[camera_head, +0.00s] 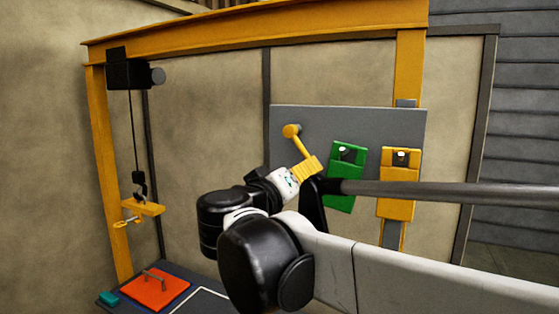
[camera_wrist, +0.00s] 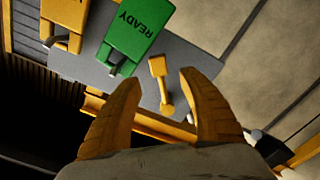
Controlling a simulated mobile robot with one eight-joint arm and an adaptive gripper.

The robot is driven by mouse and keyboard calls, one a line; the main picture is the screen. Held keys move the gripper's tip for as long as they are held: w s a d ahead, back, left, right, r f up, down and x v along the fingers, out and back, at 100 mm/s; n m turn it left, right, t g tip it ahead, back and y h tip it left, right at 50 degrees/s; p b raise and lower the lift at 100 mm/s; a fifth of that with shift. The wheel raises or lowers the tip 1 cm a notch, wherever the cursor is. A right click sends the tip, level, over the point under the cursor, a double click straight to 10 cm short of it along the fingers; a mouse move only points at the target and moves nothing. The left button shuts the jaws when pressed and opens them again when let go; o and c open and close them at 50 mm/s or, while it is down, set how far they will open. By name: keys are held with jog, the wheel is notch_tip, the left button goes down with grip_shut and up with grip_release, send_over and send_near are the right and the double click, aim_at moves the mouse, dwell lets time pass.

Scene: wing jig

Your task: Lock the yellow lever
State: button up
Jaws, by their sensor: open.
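The yellow lever (camera_head: 301,143) is on a grey upright panel (camera_head: 320,120). It slants from a round knob end at upper left down to the right, where my gripper (camera_head: 308,167) overlaps it. The wrist view shows the whole lever (camera_wrist: 161,82), with its wide block end and its round end. My gripper (camera_wrist: 160,78) has two yellow-orange fingers spread wide, and the lever shows between them. The gripper is open and empty. I cannot tell whether a finger touches the lever.
A green box (camera_head: 342,194) marked READY (camera_wrist: 122,42) is beside the lever, partly behind my arm. A yellow box (camera_head: 398,207) is further right. A yellow frame (camera_head: 240,36) carries a hoist with a hanging yellow part (camera_head: 148,208). A red plate with a handle (camera_head: 152,294) lies below left.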

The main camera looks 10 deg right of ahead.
aim_at(303, 151)
jog(key=p+x, duration=0.1)
jog(key=x, duration=0.6)
jog(key=shift+d, duration=0.15)
grip_shut()
